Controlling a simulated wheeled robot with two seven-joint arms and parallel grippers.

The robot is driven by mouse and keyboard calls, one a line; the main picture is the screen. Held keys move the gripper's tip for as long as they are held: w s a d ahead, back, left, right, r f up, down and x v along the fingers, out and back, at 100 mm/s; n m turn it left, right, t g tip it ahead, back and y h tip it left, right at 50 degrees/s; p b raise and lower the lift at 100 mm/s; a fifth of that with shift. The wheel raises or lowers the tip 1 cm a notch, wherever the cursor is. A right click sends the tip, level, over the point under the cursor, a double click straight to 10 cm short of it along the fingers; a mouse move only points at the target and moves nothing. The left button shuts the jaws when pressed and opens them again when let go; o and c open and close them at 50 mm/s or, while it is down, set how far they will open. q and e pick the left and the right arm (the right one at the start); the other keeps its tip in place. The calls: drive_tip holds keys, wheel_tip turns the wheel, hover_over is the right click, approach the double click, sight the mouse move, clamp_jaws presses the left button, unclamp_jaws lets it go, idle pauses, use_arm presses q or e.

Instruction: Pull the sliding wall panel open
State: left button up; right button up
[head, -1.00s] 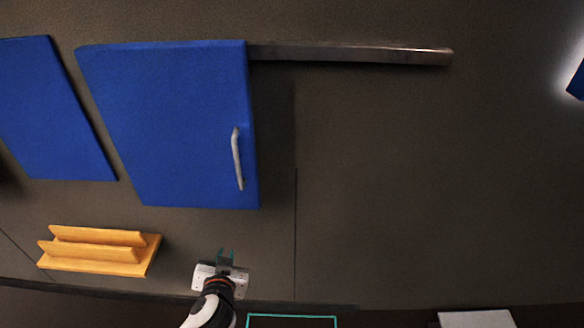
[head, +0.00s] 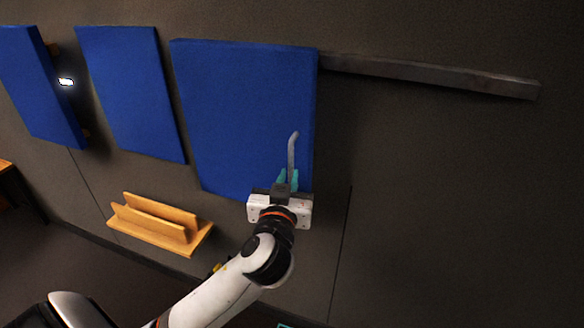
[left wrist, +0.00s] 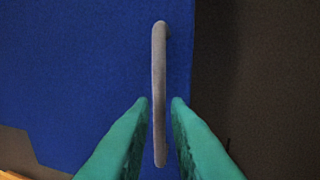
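The sliding wall panel (head: 238,110) is a blue slab on the dark wall, below the left end of a grey rail (head: 430,75). Its thin grey vertical handle (head: 292,152) is near the panel's right edge. My left gripper (head: 288,178) is at the handle's lower part in the head view. In the left wrist view the teal fingers (left wrist: 159,105) are open, one on each side of the handle (left wrist: 159,80), with gaps between them and it. The panel (left wrist: 75,70) fills the left of that view. My right gripper is not in view.
Two more blue panels (head: 130,90) (head: 38,85) hang further left. An orange wooden rack (head: 160,222) is on the wall below. The wall right of the panel, under the rail, is clear.

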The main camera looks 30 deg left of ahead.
sight(291, 170)
use_arm(q)
drive_tip(key=shift+x, duration=2.15)
drive_tip(key=shift+c, duration=0.5)
clamp_jaws()
